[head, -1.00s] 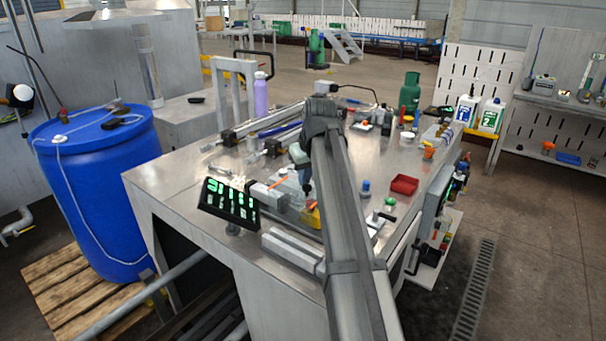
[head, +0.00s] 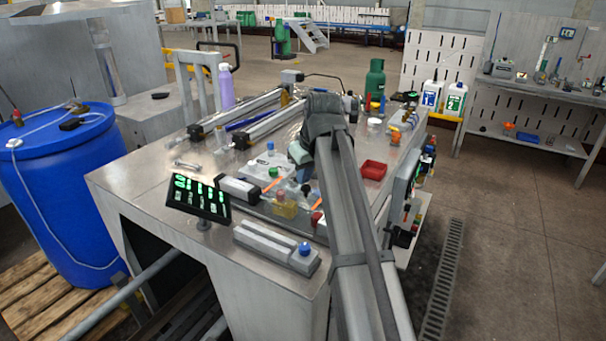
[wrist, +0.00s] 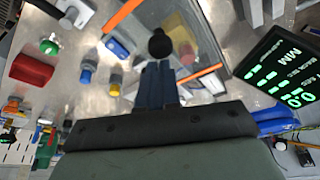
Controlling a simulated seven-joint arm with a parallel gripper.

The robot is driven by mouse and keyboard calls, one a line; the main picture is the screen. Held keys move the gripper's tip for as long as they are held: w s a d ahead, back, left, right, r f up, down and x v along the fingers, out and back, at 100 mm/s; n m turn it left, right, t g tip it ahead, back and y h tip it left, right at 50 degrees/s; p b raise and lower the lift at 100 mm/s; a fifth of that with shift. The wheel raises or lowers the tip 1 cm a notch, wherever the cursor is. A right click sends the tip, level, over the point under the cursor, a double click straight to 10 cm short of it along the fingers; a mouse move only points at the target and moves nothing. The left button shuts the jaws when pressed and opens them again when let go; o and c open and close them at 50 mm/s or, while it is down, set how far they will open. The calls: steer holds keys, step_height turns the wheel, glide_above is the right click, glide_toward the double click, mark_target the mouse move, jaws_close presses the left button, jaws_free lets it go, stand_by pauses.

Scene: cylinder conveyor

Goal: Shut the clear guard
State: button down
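The clear guard shows in the wrist view (wrist: 198,28) as a see-through panel with orange strips along two sides. In the head view its orange strips (head: 272,184) stand out near the middle of the bench, left of my arm; whether it stands raised is hard to tell. My gripper (wrist: 157,66) has its dark blue fingers side by side, with no gap to be seen. A round black knob (wrist: 160,45) shows right at the fingertips; I cannot tell whether they touch it. In the head view my arm hides the fingers.
A tilted display (head: 198,198) stands left of the guard. A grey block with a blue button (head: 305,249) is at the near edge. A red tray (head: 374,170) and a green bottle (head: 375,82) are to the right and behind. Two long rails run at the back left.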

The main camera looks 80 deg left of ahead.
steer(key=a, duration=0.1)
steer(key=a+r, duration=0.1)
steer(key=s+a, duration=0.1)
steer(key=shift+a+r, duration=0.2)
steer(key=shift+r, duration=0.1)
steer(key=s+v, duration=0.1)
steer(key=v, duration=0.8)
steer(key=shift+w, duration=0.45)
